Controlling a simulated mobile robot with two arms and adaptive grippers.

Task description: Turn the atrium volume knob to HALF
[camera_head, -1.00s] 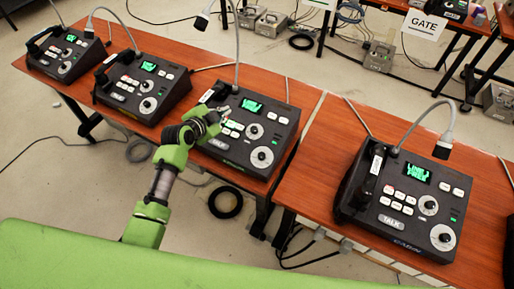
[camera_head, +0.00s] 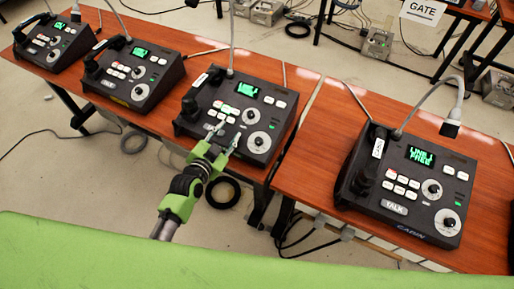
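The black paging phone (camera_head: 283,100) in front of my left arm has a green screen (camera_head: 247,89), white keys, an upper white-dial knob (camera_head: 269,116) and a lower white-dial knob (camera_head: 259,142). I cannot read its name label, so I cannot tell if it is the atrium one. My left gripper (camera_head: 222,134) is open, its two fingers spread over the phone's front part, left of the lower knob. The right fingertip is close to that knob; I cannot tell if it touches. The gripper hides part of the front panel. My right gripper is not in view.
Two similar phones (camera_head: 165,75) (camera_head: 70,45) stand to the left. Gooseneck microphones rise behind the phones. A GATE sign (camera_head: 424,11) hangs at the back.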

